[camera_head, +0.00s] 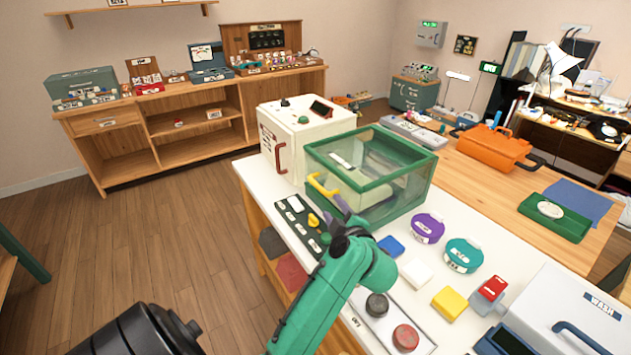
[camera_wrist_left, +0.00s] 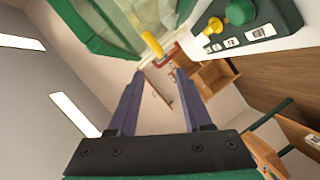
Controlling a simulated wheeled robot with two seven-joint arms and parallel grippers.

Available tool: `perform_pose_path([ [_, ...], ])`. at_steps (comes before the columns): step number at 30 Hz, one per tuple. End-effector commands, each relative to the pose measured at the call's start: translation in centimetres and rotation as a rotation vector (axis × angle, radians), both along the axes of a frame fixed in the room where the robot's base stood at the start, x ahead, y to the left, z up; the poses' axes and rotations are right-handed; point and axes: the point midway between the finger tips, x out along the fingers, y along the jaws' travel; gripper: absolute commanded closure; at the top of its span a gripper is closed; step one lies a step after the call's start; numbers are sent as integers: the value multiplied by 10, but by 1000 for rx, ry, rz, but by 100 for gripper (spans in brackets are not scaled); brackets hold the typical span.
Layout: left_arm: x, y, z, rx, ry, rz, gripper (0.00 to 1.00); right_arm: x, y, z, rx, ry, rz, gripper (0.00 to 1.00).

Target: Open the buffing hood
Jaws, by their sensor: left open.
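The buffing hood appears to be the green-framed clear box (camera_head: 372,172) on the white worktop, with its lid down. A yellow handle (camera_head: 322,186) is on its front left side. My left gripper (camera_head: 341,206) is open and empty, just in front of the hood close to the handle. In the left wrist view, the two purple fingers (camera_wrist_left: 160,76) are apart. The yellow handle (camera_wrist_left: 152,44) shows beyond their tips, not between them. The gripper and wrist hide part of the hood's lower front. My right gripper is not in view.
A white cabinet (camera_head: 301,137) with a red handle stands against the hood's left. A dark control panel (camera_head: 300,222) with a yellow knob lies in front. Purple (camera_head: 427,228) and teal (camera_head: 463,255) round containers and several small blocks are to the right.

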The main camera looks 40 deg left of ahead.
Motion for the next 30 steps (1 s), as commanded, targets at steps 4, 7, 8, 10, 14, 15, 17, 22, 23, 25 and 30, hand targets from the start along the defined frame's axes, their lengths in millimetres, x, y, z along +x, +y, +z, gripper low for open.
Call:
perform_pose_path([
  [4, 10, 16, -3, 0, 4, 3, 50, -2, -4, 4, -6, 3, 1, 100],
  [7, 24, 36, -8, 1, 4, 4, 50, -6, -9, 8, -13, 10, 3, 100],
  [8, 28, 43, -9, 2, 4, 4, 50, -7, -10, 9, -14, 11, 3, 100],
  [10, 39, 58, -14, 1, 3, 4, 50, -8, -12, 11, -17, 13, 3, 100],
  [14, 58, 86, -22, 1, 2, 3, 50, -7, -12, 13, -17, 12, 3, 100],
  [15, 63, 93, -24, -1, 1, 3, 50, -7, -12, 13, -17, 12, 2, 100],
  [17, 70, 102, -28, -1, 1, 3, 50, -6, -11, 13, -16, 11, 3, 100],
  [22, 79, 115, -32, -1, 0, 2, 50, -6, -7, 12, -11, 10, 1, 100],
  [23, 79, 116, -33, -2, 0, 1, 50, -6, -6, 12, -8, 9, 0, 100],
  [25, 80, 116, -33, -2, 0, 1, 50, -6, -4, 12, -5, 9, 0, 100],
  [30, 79, 116, -33, -2, 0, 1, 66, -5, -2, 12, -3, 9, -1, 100],
])
